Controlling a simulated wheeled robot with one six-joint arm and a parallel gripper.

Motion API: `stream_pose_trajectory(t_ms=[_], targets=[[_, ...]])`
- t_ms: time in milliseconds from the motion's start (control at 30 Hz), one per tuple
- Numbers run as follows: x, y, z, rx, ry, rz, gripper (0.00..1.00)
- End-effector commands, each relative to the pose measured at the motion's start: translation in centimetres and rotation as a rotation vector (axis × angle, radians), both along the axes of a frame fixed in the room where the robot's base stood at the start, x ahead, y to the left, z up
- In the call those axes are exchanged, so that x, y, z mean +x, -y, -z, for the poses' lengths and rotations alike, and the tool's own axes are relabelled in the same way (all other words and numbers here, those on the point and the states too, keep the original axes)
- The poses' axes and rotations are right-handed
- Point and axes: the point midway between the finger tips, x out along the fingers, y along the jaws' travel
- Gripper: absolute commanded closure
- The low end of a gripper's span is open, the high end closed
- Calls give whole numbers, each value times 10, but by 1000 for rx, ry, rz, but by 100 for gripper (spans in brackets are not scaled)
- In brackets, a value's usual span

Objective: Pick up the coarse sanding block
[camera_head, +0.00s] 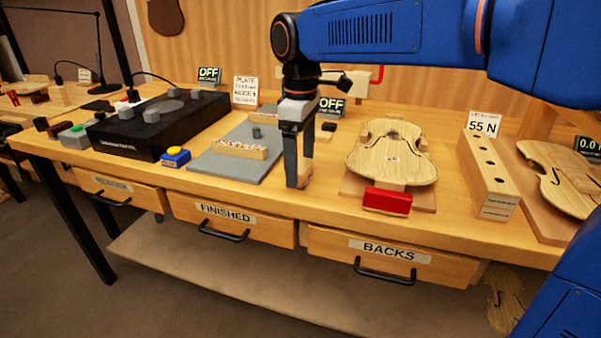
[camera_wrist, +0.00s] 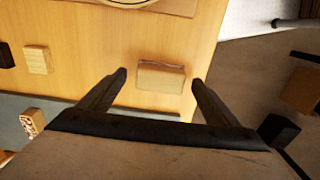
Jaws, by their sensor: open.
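A small tan wooden block (camera_wrist: 160,82) with a reddish strip along one edge lies on the bench near its front edge. No grit marking is readable, so I cannot tell from looks alone whether it is the coarse sanding block. My gripper (camera_head: 298,183) points down over it, open and empty. In the wrist view the block sits between the two fingertips, with a gap on each side. In the head view the fingers largely hide the block. Another tan block (camera_head: 322,137) lies farther back; it also shows in the wrist view (camera_wrist: 38,60).
A violin plate (camera_head: 390,150) on a stand and a red block (camera_head: 388,201) are to the right. A grey mat (camera_head: 215,165) with a speckled-sided block (camera_head: 240,148) is to the left. A dark item (camera_head: 329,126) lies behind. Drawers (camera_head: 232,221) sit below the front edge.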

Motion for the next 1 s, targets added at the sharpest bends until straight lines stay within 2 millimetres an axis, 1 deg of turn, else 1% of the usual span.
stream_pose_trajectory(t_ms=[33, 133, 400, 433, 467, 500, 567, 600, 867, 1000], targets=[[0, 0, 6, -1, -1, 0, 16], [0, 0, 14, 0, 0, 0, 16], [0, 0, 16, 0, 0, 0, 16], [0, 0, 16, 0, 0, 0, 20], [0, 0, 16, 0, 0, 0, 28], [0, 0, 16, 0, 0, 0, 37], [0, 0, 16, 0, 0, 0, 52], [0, 0, 16, 0, 0, 0, 61], [0, 0, 16, 1, 0, 0, 61], [0, -1, 7, 2, 2, 0, 61]])
